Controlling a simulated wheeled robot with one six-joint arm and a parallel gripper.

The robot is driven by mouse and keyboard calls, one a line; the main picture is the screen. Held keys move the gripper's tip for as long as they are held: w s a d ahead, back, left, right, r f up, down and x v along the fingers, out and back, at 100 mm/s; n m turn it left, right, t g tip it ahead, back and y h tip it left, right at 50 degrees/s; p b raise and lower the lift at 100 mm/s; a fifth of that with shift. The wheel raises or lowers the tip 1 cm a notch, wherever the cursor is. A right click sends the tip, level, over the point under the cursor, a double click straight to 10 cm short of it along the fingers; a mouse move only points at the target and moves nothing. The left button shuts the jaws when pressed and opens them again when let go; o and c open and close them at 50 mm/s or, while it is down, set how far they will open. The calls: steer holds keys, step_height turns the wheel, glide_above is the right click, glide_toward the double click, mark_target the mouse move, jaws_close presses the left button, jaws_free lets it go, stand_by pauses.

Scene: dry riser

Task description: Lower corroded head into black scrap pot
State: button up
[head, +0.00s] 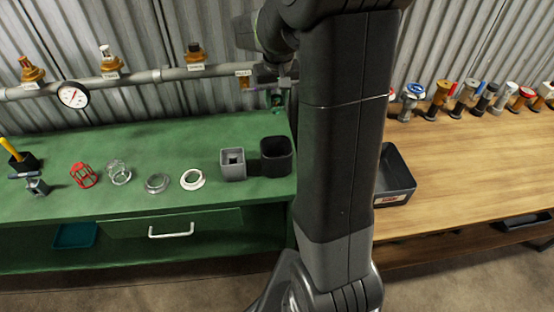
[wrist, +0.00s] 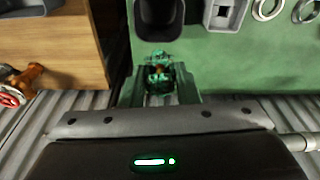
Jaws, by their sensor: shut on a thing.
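The corroded head (wrist: 159,72) is green and rough with a small orange-brown spot, and it sits between the fingers of my gripper (wrist: 160,88) in the wrist view. My gripper is shut on it. In the head view the head shows as a small green piece (head: 277,101) behind the black scrap pot, partly hidden by my arm. The black scrap pot (head: 276,157) stands upright on the green bench near its right end. Its open mouth also shows in the wrist view (wrist: 159,38), just beyond the held head. The head appears outside the pot.
A grey square pot (head: 232,165) stands close left of the black pot. Rings (head: 192,180) and a red cage (head: 84,176) lie further left. A grey pipe (head: 140,76) with labelled fittings runs behind. A dark tray (head: 394,177) sits on the wooden bench at right.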

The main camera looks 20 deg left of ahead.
steer(key=b, duration=0.6)
glide_above(276, 146)
steer(key=s+d, duration=0.2)
steer(key=s, duration=0.2)
step_height(276, 146, down, 9)
steer(key=shift+s, duration=0.15)
steer(key=shift+f+b, duration=3.35)
steer(key=shift+f, duration=1.3)
steer(key=shift+f+b, duration=1.75)
steer(key=shift+f, duration=0.75)
steer(key=o, duration=1.2)
steer(key=shift+c, duration=0.2)
steer(key=shift+r, duration=0.1)
